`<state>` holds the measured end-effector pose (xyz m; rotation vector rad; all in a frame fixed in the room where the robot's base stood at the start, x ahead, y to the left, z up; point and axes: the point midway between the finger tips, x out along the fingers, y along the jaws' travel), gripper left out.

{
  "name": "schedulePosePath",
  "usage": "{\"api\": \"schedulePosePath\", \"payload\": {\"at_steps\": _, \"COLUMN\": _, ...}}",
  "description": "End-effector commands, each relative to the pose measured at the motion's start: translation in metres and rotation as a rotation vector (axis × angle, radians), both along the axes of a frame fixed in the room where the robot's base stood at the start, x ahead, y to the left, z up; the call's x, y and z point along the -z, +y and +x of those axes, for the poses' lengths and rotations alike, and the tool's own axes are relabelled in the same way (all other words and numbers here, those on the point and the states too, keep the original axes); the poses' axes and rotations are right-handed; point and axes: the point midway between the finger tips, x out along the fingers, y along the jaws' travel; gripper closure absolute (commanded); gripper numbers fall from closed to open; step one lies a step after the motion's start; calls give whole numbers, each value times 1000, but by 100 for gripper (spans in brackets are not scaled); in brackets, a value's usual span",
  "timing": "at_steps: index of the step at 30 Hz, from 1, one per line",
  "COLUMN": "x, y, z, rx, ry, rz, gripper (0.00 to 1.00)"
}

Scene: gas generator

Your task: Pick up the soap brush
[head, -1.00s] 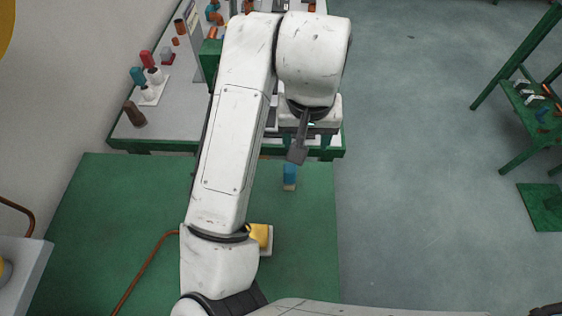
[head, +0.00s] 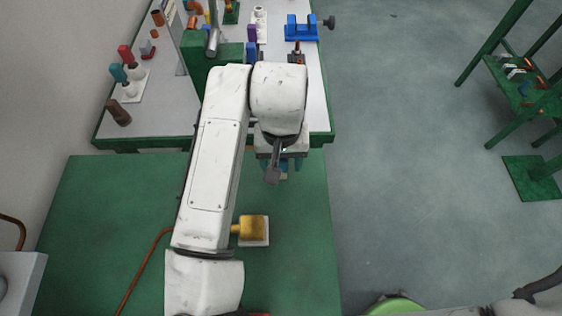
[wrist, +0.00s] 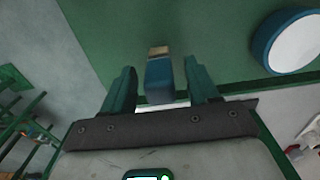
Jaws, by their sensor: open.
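The soap brush, as far as I can tell, is a small blue block with a tan end. It lies on the green mat (head: 110,215), and in the wrist view the brush (wrist: 159,80) shows between my two green fingers. My gripper (wrist: 160,68) is open, one finger on each side of the brush, with gaps visible at both sides. In the head view my gripper (head: 281,165) hangs over the brush and hides most of it. I cannot tell how far the fingertips are above the mat.
A yellow block on a white plate (head: 253,229) lies nearer on the mat. A workbench (head: 160,95) with bottles and a blue vise (head: 300,28) stands behind. A blue-rimmed round thing (wrist: 290,42) is at the wrist view's right.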

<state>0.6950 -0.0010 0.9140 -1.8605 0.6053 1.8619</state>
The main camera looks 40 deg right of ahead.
Motion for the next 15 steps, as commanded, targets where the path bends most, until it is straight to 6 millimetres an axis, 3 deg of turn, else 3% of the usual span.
{"api": "schedulePosePath", "payload": {"at_steps": 4, "x": 16, "y": 1, "z": 0, "rx": -2, "ry": 0, "rz": 0, "gripper": 40}}
{"api": "schedulePosePath", "payload": {"at_steps": 12, "x": 20, "y": 0, "z": 0, "rx": 0, "ry": 0, "rz": 0, "gripper": 40}}
{"api": "schedulePosePath", "payload": {"at_steps": 15, "x": 20, "y": 1, "z": 0, "rx": 0, "ry": 0, "rz": 0, "gripper": 48}}
